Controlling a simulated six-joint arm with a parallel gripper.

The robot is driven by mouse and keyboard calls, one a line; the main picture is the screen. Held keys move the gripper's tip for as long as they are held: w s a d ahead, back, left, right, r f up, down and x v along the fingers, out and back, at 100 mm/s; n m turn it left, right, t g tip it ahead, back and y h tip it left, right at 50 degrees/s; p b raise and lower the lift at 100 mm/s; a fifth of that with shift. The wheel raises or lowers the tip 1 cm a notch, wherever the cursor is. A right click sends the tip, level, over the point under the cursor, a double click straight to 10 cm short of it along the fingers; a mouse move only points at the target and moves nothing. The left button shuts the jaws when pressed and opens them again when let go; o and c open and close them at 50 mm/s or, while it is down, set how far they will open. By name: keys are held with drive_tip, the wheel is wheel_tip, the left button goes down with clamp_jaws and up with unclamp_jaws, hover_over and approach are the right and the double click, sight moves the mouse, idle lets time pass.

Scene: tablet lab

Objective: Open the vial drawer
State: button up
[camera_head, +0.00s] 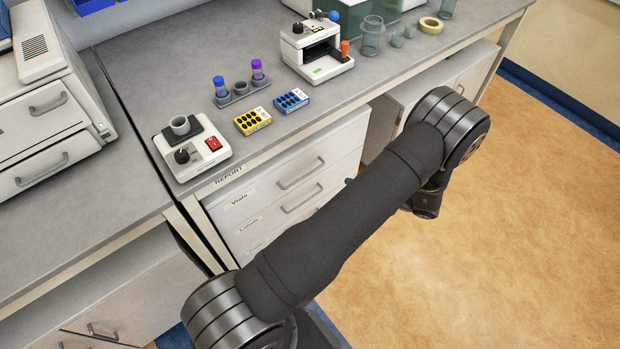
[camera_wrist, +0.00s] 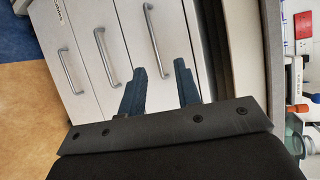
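The vial drawer (camera_head: 285,180) is the top drawer of the white unit under the bench, labelled "Vials". Its front looks flush, so it appears shut. Its grey bar handle (camera_head: 302,172) is in the middle of the front. In the wrist view the drawers appear turned sideways, and the handle nearest the bench top (camera_wrist: 158,40) seems to be this drawer's. My gripper (camera_wrist: 160,77) has its two dark blue fingers apart with nothing held. The handle's near end shows between the fingertips in the picture; I cannot tell the remaining distance. In the head view my arm hides most of the gripper.
The "Labels" drawer (camera_head: 250,224) sits below, with its own handle (camera_head: 302,198). Above, the bench holds a hotplate-like device (camera_head: 208,158), a yellow box (camera_head: 252,121), a blue box (camera_head: 291,100) and a vial rack (camera_head: 240,90). The tan floor (camera_head: 520,230) in front is clear.

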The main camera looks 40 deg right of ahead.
drive_tip(key=w+a+f, duration=0.2)
drive_tip(key=w+f, duration=0.1)
drive_tip(key=w, duration=0.4)
drive_tip(key=w+a+f+t, duration=0.1)
drive_tip(key=w+a+f, duration=0.2)
drive_tip(key=w, duration=0.4)
drive_tip(key=shift+a+f+h, duration=0.25)
drive_tip(key=shift+a+h, duration=0.05)
drive_tip(key=shift+a, duration=0.05)
drive_tip(key=shift+w, duration=0.1)
drive_tip(key=shift+c, duration=0.4)
clamp_jaws()
